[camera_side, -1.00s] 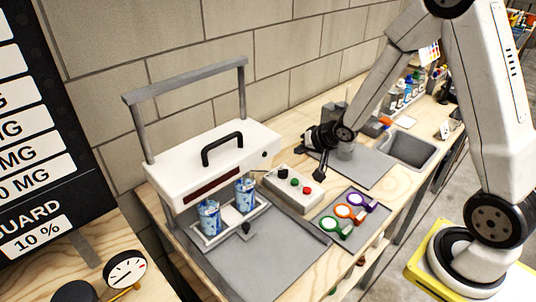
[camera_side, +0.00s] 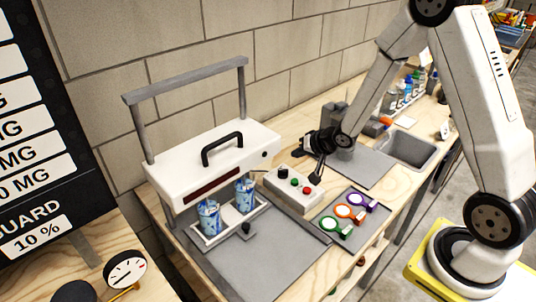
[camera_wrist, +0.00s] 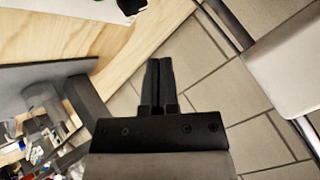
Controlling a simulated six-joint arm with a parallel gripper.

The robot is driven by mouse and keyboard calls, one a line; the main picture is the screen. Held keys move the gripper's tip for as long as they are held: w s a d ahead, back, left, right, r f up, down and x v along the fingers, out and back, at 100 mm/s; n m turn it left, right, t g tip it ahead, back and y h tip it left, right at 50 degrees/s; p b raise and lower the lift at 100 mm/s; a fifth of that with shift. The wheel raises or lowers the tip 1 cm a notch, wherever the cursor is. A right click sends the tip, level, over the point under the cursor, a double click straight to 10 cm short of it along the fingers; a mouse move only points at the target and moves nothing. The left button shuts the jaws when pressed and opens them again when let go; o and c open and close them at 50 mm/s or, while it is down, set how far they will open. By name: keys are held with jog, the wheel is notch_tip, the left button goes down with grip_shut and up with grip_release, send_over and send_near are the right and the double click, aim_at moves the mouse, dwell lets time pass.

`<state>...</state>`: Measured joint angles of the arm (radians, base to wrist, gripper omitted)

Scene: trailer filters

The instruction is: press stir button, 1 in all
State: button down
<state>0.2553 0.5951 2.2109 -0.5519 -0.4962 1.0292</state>
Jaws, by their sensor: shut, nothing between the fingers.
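A light control box (camera_side: 288,196) sits on the bench in the side view. Its top carries a black knob (camera_side: 283,172), a green button (camera_side: 294,181) and a red button (camera_side: 306,190). No label is readable, so I cannot tell which is the stir button. My gripper (camera_side: 318,181) is shut and empty, its fingers pointing down close by the red-button end of the box. I cannot tell whether the tips touch it. The wrist view shows the two dark fingers (camera_wrist: 157,64) pressed together, with no button clearly visible beyond them.
The white machine (camera_side: 215,165) with a black handle stands left of the box, above two blue-patterned cups (camera_side: 210,217). Green, orange and purple ringed tools (camera_side: 350,212) lie on a grey mat in front. A sink (camera_side: 408,150) and bottles are at the back right.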

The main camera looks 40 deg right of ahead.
aim_at(292, 179)
jog(key=shift+f, duration=3.75)
jog(key=shift+f, duration=0.95)
jog(key=shift+r, duration=0.15)
dwell(0.6)
jog(key=shift+r, duration=0.8)
jog(key=shift+r, duration=0.1)
jog(key=shift+r, duration=2.4)
